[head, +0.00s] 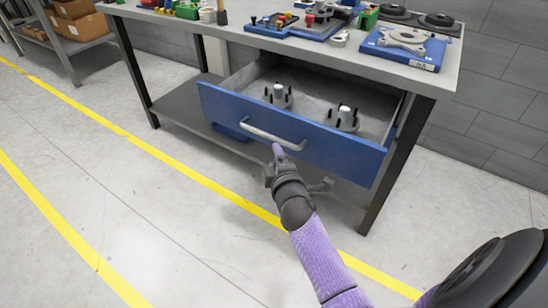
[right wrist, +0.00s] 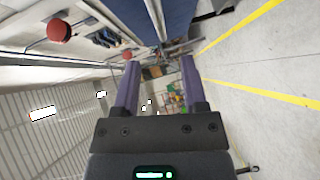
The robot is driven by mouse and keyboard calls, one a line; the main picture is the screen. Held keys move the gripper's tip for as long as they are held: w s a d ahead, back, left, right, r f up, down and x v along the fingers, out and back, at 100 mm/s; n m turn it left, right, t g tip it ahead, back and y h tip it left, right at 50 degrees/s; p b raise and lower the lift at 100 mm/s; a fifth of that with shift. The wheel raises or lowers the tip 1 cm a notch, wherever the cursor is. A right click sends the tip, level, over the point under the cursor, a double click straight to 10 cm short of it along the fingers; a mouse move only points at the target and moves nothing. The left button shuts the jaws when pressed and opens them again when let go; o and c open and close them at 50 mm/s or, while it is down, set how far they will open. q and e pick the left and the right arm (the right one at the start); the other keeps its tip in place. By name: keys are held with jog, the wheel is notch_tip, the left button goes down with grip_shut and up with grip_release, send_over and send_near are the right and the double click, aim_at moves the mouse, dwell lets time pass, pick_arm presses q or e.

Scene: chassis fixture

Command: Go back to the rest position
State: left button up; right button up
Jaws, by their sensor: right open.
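My right gripper (head: 278,153) is in front of the blue drawer (head: 225,110), just below its grey handle (head: 272,136) in the head view. I cannot tell how far apart they are. In the right wrist view its two purple fingers (right wrist: 160,72) are spread, with nothing held between them. The drawer stands pulled out under the workbench (head: 300,45). The blue drawer front also shows at the top of the right wrist view (right wrist: 180,18). My left gripper is not in view.
Two grey fixtures with dark pins, a left one (head: 278,97) and a right one (head: 343,121), sit in the drawer. A blue plate (head: 385,50) with a grey part lies on the bench. A bench leg (head: 395,175) stands right of the drawer. The floor (head: 150,210) at left is clear.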

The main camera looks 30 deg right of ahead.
jog(key=s+a+f+m+g+y+p, duration=0.2)
jog(key=s+a+f+g, duration=0.15)
jog(key=s+f, duration=0.55)
jog(key=s+a+f+m+g+y+p, duration=0.1)
jog(key=s+a+f+m+g+y, duration=0.2)
jog(key=s+f, duration=0.7)
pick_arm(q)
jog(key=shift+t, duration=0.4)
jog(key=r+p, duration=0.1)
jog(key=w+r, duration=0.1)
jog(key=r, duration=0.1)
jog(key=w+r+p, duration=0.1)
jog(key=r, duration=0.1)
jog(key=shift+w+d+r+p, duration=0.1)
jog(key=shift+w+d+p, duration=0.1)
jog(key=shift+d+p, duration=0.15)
pick_arm(e)
jog(key=s+f+m+g, duration=0.1)
jog(key=s+f+g, duration=0.1)
jog(key=s, duration=0.7)
jog(key=s+f+m+g, duration=0.2)
jog(key=s+f+g, duration=0.1)
jog(key=s, duration=0.7)
jog(key=s+f+m+g, duration=0.1)
jog(key=s+f+g, duration=0.2)
jog(key=s, duration=0.6)
jog(key=shift+s+f+g, duration=0.2)
jog(key=shift+s+g, duration=0.15)
jog(key=shift+g, duration=0.4)
